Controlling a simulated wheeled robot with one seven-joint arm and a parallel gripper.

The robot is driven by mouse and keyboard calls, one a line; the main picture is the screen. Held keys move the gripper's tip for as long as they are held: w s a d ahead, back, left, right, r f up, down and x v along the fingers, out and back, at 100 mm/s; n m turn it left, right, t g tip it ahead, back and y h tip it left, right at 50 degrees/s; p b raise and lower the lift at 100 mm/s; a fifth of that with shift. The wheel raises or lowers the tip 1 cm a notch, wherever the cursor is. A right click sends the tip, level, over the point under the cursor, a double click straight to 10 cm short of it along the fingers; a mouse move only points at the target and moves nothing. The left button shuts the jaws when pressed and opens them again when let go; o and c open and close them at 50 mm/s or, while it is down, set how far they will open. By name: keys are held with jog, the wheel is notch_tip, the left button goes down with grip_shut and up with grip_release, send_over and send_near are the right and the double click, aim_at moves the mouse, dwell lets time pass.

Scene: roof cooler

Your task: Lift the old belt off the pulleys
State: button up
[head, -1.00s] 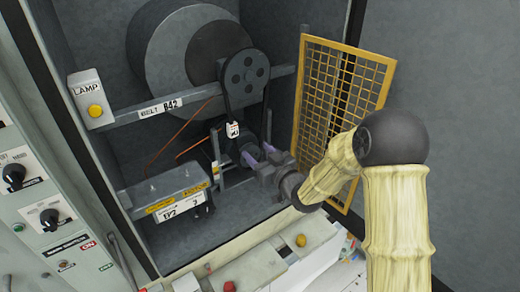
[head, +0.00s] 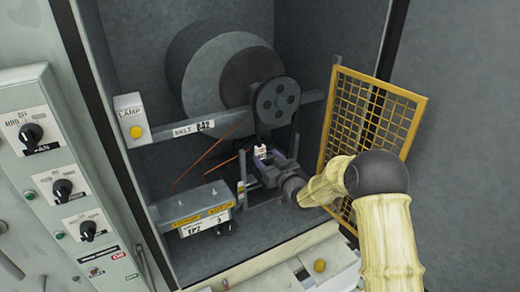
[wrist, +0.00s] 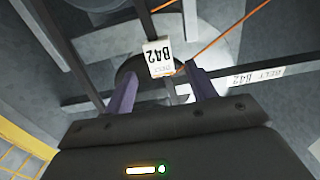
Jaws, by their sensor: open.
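The upper pulley (head: 278,102) is a dark wheel with round holes at the right end of the crossbar. The old belt (head: 257,130) is a black loop running down from it; its lower end and lower pulley are largely hidden by my gripper. A white tag (head: 261,152) is on the belt and reads B42 in the wrist view (wrist: 159,57). My gripper (head: 266,168) is open at the lower part of the belt. In the wrist view its two purple fingers (wrist: 160,74) stand apart, with the tag between them in the picture. I cannot tell whether they touch the belt.
A crossbar (head: 240,122) labelled BELT B42 spans the cabinet. A motor box (head: 190,207) sits lower left, with orange wires above it. A lamp box (head: 131,118) is at left.

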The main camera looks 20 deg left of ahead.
aim_at(262, 154)
jog(key=x, duration=0.1)
jog(key=b+x, duration=0.1)
jog(key=x, duration=0.3)
jog(key=shift+f+b, duration=0.25)
jog(key=shift+b, duration=0.1)
jog(key=shift+a+r, duration=0.15)
grip_shut()
